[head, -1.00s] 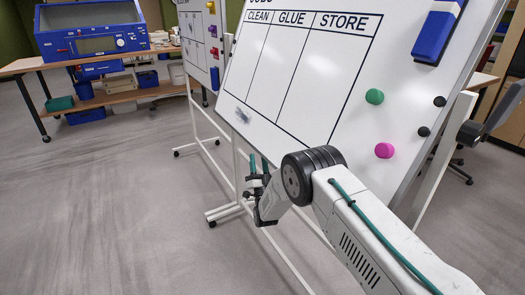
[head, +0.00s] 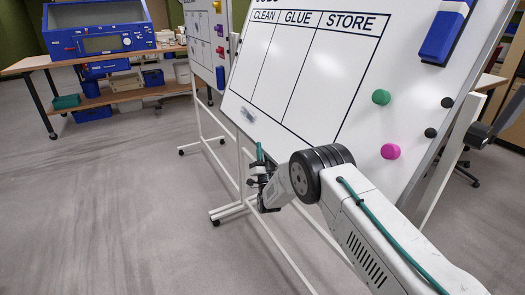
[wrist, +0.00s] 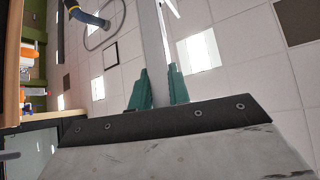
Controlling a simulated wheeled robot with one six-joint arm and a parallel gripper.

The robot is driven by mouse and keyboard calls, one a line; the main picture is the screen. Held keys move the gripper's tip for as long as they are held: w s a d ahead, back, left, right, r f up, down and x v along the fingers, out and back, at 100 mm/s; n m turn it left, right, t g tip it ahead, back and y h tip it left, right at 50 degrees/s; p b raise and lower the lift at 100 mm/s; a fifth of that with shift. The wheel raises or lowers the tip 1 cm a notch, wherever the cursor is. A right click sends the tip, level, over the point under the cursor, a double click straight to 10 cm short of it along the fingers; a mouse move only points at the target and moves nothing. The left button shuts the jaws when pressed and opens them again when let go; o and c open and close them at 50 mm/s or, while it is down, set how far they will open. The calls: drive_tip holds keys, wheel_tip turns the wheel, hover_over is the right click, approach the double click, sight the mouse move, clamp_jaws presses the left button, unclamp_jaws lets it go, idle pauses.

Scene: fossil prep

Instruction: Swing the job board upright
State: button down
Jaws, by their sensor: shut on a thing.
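The job board (head: 292,90) is a white panel with CLEAN, GLUE and STORE columns, on a white wheeled frame (head: 241,180). It leans at a tilt, its lower edge toward me. My gripper (head: 261,155) is at its lower left edge in the head view, partly hidden by my wrist. In the wrist view my gripper's green fingertips (wrist: 159,88) are shut on a pale strip (wrist: 152,45), the board's edge seen end-on.
A second whiteboard (head: 206,45) on wheels stands just behind to the left. A bench (head: 25,66) with a blue cabinet (head: 98,30) is at the back left. A dark chair (head: 505,115) is at the right. The floor at left is clear.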

drive_tip(key=w+d+f, duration=0.2)
drive_tip(key=w+d, duration=0.5)
drive_tip(key=d, duration=0.4)
drive_tip(key=shift+w+h, duration=0.15)
drive_tip(key=shift+h, duration=0.15)
drive_tip(key=shift+r, duration=0.1)
drive_tip(key=c, duration=1.3)
unclamp_jaws()
drive_tip(key=shift+w+d, duration=0.15)
drive_tip(key=shift+d, duration=0.05)
drive_tip(key=v, duration=0.8)
drive_tip(key=shift+a+f, duration=0.25)
drive_tip(key=shift+a, duration=0.15)
drive_tip(key=shift+a, duration=0.1)
